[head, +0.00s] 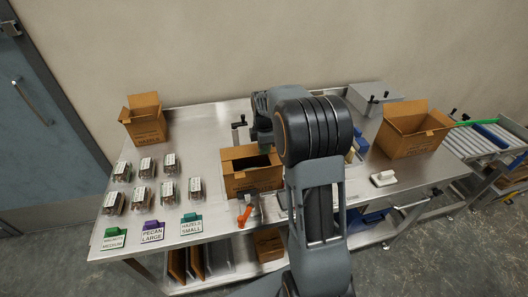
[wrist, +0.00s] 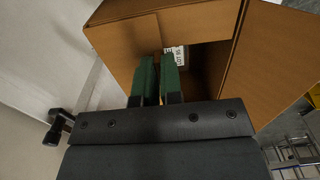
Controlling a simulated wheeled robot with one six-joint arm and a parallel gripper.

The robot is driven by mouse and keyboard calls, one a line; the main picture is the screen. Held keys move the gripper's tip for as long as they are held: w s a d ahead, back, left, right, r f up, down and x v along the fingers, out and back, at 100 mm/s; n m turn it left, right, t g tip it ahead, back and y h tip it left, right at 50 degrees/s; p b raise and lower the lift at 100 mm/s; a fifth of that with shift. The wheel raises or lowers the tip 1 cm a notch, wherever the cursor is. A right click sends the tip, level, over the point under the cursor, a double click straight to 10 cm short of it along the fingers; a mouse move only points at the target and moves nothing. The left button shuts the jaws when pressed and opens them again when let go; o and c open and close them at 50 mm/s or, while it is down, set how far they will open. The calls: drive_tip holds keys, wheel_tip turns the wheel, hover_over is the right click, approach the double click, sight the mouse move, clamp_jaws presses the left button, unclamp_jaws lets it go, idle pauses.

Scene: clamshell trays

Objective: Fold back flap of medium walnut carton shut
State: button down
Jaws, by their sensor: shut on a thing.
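The middle brown carton (head: 252,181) stands on the steel table with its top at least partly open; the dark inside shows. I take it for the medium walnut carton, but its print is too small to read. My arm hides its right and back parts. In the wrist view, brown panels of a carton (wrist: 205,20) surround a dark opening, with a white lot label inside. My gripper (wrist: 163,62) has green fingers close together, with a thin brown strip of cardboard between them. It is shut on what looks like the back flap. In the head view my arm hides the fingers.
An open carton (head: 143,124) stands at the back left, and a larger open one (head: 412,135) at the right. Several filled clamshell trays (head: 143,165) lie at the left behind name signs (head: 152,231). A tape dispenser with an orange handle (head: 245,212) lies in front of the middle carton.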

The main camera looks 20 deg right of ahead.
idle(0.3)
drive_tip(key=c, duration=1.3)
unclamp_jaws()
drive_tip(key=shift+o, duration=0.2)
wheel_tip(320, 180, up, 14)
drive_tip(key=shift+s+f, duration=0.1)
